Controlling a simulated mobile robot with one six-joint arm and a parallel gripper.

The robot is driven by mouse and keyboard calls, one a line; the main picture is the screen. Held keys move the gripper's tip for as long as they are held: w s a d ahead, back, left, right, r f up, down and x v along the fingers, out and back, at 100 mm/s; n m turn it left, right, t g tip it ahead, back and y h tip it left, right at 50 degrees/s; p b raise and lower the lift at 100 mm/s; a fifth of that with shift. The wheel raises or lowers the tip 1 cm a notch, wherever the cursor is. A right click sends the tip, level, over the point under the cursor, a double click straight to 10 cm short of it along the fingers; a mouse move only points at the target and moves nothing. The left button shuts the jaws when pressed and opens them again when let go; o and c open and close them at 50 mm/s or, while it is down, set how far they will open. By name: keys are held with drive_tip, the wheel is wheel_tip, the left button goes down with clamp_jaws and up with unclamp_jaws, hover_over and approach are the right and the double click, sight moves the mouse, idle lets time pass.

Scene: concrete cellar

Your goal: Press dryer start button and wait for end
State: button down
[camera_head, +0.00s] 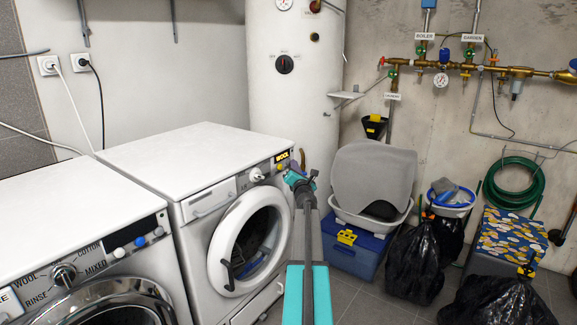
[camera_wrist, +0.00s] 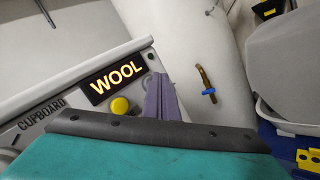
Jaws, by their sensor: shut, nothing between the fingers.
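The dryer (camera_head: 190,155) is the white machine on the right of two, with its round door (camera_head: 250,240) looking closed. Its panel display (camera_head: 283,156) is lit and reads WOOL, also in the wrist view (camera_wrist: 117,78). My gripper (camera_head: 300,182) is at the panel's right end. In the wrist view its purple fingers (camera_wrist: 161,98) are shut and empty, right of the yellow button and apart from it in the picture. I cannot tell whether they touch the panel.
A washing machine (camera_head: 75,250) stands left of the dryer. A white boiler tank (camera_head: 295,85) rises behind. Some grey floor is free in front.

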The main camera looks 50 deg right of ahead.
drive_tip(key=shift+s, duration=0.1)
drive_tip(key=shift+s+p, duration=0.3)
drive_tip(key=shift+s, duration=0.45)
idle(0.3)
drive_tip(key=s+p, duration=0.2)
drive_tip(key=s, duration=0.4)
idle(0.6)
idle(0.3)
drive_tip(key=shift+s, duration=0.15)
